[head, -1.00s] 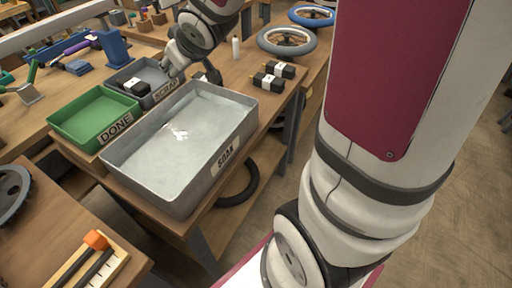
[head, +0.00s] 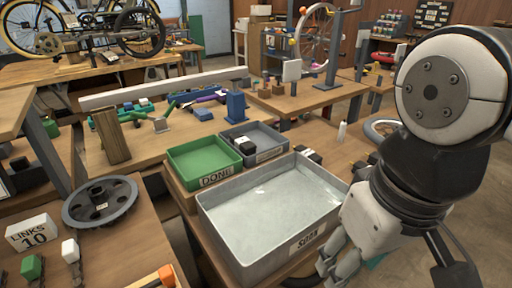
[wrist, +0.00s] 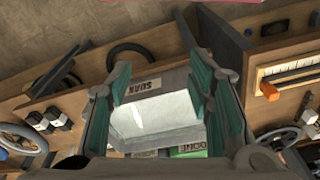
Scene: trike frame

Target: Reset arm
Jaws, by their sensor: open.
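My gripper (wrist: 162,85) is open and empty in the wrist view, its two teal-padded fingers spread apart. The grey SOAK tray (wrist: 122,95) shows between and beyond the fingers. In the head view my arm stands at the right, and the gripper end hangs low beside the right side of the SOAK tray (head: 225,238), partly cut off by the bottom edge. The tray holds a clear, shiny liquid.
Behind the SOAK tray stand the green DONE tray (head: 190,178) and a grey tray (head: 281,140) with a black-and-white item in it. A dark chainring (head: 100,222) and a LINKS 10 block (head: 33,232) lie on the left table. A white bottle (head: 342,132) stands behind.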

